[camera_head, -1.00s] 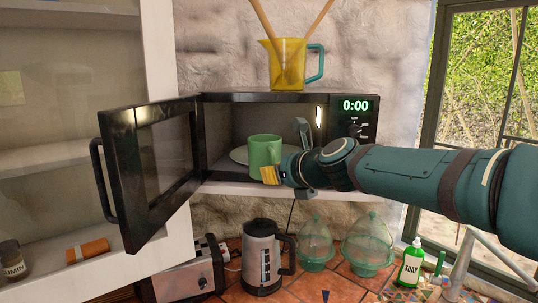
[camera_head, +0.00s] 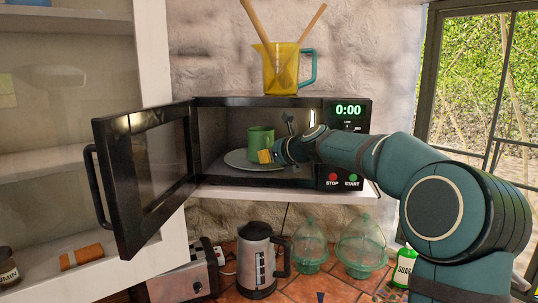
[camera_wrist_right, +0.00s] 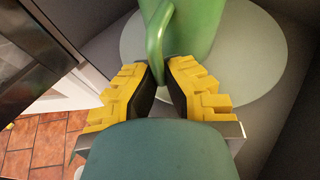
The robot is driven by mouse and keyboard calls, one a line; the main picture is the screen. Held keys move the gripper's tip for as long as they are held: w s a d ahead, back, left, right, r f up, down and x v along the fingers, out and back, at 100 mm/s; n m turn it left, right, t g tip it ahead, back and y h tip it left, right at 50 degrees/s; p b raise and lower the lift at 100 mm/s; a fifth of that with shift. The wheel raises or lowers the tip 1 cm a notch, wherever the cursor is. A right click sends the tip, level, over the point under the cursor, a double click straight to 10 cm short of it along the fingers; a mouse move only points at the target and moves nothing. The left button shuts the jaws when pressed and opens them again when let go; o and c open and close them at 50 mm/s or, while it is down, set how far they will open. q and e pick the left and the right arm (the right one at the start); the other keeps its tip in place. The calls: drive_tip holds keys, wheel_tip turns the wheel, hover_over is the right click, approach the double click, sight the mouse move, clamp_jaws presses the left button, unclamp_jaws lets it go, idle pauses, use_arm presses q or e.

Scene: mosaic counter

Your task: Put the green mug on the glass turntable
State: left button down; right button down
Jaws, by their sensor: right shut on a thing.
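The green mug (camera_head: 261,138) is upright inside the open microwave (camera_head: 285,101), over the pale round glass turntable (camera_head: 238,161). My right gripper (camera_head: 265,156) reaches in from the right and is shut on the mug's handle. In the right wrist view, the yellow fingers (camera_wrist_right: 160,88) close around the lower end of the handle (camera_wrist_right: 157,45). The mug body (camera_wrist_right: 198,28) is over the turntable (camera_wrist_right: 266,55), which shows around it. I cannot tell whether the mug's base touches the glass. My left gripper is not in view.
The microwave door (camera_head: 150,180) stands open to the left. A yellow jug (camera_head: 282,70) with wooden sticks stands on top of the microwave. Below are a kettle (camera_head: 257,262), a toaster (camera_head: 180,282) and green glass domes (camera_head: 361,243). The window is at the right.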

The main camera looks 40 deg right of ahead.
drive_tip(key=shift+w+d, duration=0.65)
drive_tip(key=shift+w, duration=0.35)
drive_tip(key=shift+f, duration=0.35)
drive_tip(key=shift+s+a+r, duration=0.1)
drive_tip(key=shift+s, duration=0.1)
drive_tip(key=c, duration=1.1)
unclamp_jaws()
drive_tip(key=shift+f, duration=0.25)
drive_tip(key=shift+c, duration=0.2)
drive_tip(key=shift+r, duration=0.1)
